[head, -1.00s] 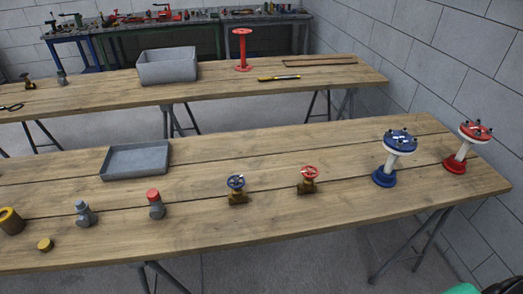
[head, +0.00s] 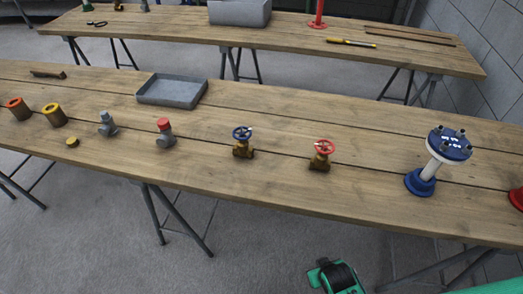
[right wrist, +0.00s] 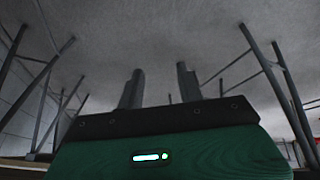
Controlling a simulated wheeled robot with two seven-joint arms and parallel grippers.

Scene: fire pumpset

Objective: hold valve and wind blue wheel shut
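A green and black part of my arm shows low in the head view, in front of the table and apart from both valves. My left gripper is not in view.
On the near table (head: 290,200) are a grey tray (head: 172,90), a red-capped fitting (head: 165,133), a grey fitting (head: 107,124) and a blue flanged stand (head: 432,165). The wood around the valves is clear. A second table stands behind.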

